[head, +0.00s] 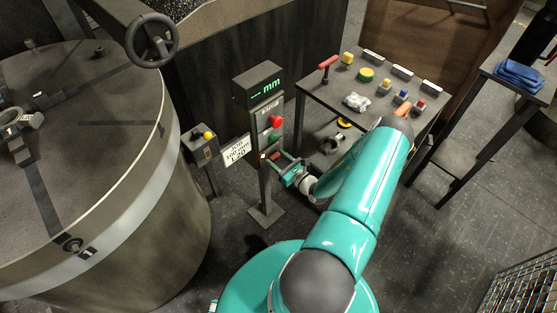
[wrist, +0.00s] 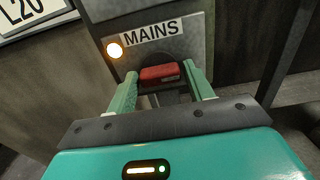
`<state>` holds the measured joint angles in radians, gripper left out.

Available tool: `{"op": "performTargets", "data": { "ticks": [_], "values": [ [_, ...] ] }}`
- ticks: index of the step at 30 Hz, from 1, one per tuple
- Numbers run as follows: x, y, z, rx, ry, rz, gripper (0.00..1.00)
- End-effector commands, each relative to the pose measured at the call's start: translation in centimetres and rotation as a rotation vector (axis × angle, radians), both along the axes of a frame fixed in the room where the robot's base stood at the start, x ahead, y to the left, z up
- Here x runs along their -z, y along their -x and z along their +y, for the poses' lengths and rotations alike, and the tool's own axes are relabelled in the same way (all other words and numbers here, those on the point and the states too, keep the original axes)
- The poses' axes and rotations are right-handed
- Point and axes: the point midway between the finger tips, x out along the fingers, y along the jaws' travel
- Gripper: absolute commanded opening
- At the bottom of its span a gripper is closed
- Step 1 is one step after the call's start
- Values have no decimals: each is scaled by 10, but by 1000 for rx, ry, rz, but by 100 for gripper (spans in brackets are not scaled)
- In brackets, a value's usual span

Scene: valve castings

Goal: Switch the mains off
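The mains switch is a red handle (wrist: 160,73) below a "MAINS" label (wrist: 150,31) on a grey plate. A lamp (wrist: 115,50) left of the label glows warm white. The plate is low on the control post (head: 262,100), and the red handle also shows small in the head view (head: 275,156). My gripper (wrist: 160,70) has its two green fingers one on each side of the handle, with narrow dark gaps. It looks open; contact with the handle is not clear. In the head view, my gripper (head: 271,156) reaches the post from the right.
Higher on the post are a red knob (head: 275,121), a green button (head: 273,136) and a "mm" display (head: 265,86). A sign (head: 236,150) and a yellow-button box (head: 203,143) stand left, beside a large tank (head: 150,235). A table (head: 320,95) with several controls stands right.

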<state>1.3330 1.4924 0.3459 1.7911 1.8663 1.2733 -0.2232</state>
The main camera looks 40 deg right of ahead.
Motion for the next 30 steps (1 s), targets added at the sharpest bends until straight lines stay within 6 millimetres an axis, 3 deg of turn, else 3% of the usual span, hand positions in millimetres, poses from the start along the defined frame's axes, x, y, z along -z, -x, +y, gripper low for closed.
{"op": "performTargets", "data": {
  "ticks": [1,4,5,17,30],
  "values": [
    [0,0,0,0,0,0,42],
    [0,0,0,0,0,0,22],
    [0,0,0,0,0,0,21],
    [0,0,0,0,63,-2,21],
    [0,1,0,-2,393,-11,21]
  ]
}}
